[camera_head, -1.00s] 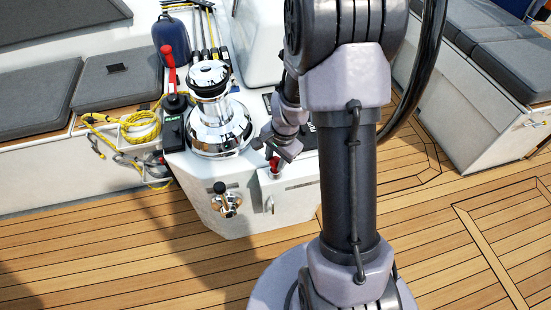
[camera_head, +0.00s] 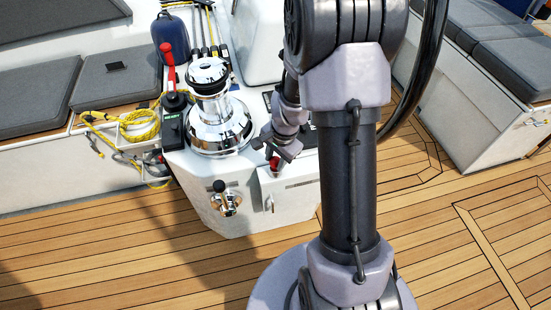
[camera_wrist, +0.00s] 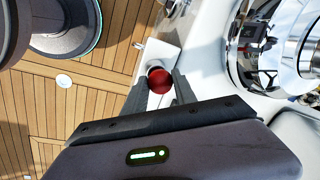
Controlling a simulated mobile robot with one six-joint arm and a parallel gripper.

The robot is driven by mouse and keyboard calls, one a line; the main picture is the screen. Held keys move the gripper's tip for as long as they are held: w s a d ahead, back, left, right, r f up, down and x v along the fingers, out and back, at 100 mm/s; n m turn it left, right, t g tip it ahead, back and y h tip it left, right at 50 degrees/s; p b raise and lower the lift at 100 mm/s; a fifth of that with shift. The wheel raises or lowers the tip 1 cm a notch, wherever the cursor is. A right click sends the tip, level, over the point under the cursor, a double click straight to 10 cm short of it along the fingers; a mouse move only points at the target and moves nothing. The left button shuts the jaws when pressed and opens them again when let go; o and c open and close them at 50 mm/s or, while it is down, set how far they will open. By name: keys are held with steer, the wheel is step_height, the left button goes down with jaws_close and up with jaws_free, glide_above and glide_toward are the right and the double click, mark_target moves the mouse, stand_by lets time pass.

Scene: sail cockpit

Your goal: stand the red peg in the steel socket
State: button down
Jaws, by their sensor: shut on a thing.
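The red peg shows in the head view (camera_head: 275,164) just below my gripper (camera_head: 275,151). In the wrist view its round red top (camera_wrist: 159,81) sits between the two dark fingers of my gripper (camera_wrist: 160,90), which are shut on it. The peg is over the near right corner of the white console. A dark and pale round edge shows just beyond the peg in the wrist view. I cannot tell whether it is the steel socket, and I cannot see whether the peg's lower end is inside anything.
A chrome winch (camera_head: 218,122) stands left of my gripper, with a red-handled lever (camera_head: 168,60) beside it. The white console (camera_head: 240,205) carries a small valve (camera_head: 227,203) on its front. Yellow rope (camera_head: 141,127) lies at the left. Teak floor (camera_head: 110,245) is clear in front.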

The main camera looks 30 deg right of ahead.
steer(key=shift+f, duration=0.25)
stand_by(0.5)
steer(key=c, duration=0.9)
jaws_free()
steer(key=o, duration=0.5)
steer(key=shift+c, duration=0.2)
step_height(320, 180, up, 7)
steer(key=p, duration=0.5)
steer(key=shift+r+p, duration=0.15)
steer(key=shift+p, duration=0.2)
